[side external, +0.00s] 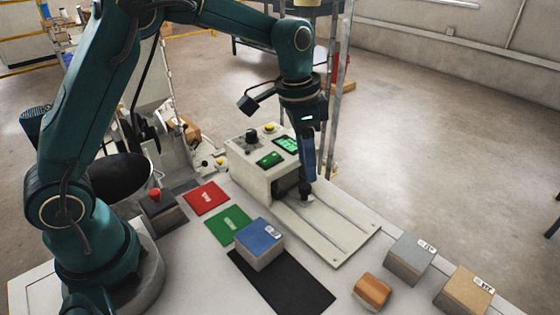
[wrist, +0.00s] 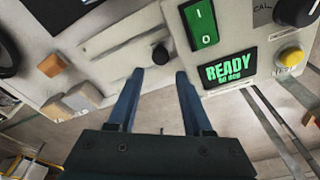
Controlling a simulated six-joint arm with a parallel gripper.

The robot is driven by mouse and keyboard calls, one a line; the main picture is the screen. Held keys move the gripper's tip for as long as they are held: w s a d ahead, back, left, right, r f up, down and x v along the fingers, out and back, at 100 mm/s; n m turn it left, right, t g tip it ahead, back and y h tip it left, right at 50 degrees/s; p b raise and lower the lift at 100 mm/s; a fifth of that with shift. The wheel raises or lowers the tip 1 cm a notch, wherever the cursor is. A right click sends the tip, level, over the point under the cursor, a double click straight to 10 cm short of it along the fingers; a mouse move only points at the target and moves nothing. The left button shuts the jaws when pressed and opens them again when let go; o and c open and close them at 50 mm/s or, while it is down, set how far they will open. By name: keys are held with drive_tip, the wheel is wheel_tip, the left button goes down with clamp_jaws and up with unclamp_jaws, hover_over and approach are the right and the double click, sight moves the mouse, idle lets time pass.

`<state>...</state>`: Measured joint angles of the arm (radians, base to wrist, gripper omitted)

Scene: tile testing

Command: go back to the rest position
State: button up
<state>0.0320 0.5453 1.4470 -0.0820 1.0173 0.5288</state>
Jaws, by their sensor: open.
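My gripper (side external: 307,180) points down over the railed plate, just in front of the white tester (side external: 252,178). In the wrist view my gripper (wrist: 158,76) has its two blue fingers apart with nothing between the tips. A black knob (wrist: 161,55) shows just beyond the fingertips; in the side view a dark knob (side external: 305,188) sits at the finger ends. I cannot tell whether the fingers touch it. The tester's display (wrist: 229,71) reads READY, and its green switch (wrist: 201,26) shows beside it.
Orange (side external: 373,290), grey (side external: 410,257) and tan (side external: 464,289) blocks stand at the right. A red button (side external: 155,195) is near my base. The railed plate (side external: 350,238) is otherwise clear.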

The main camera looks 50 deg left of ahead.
drive_tip(key=shift+r, duration=0.45)
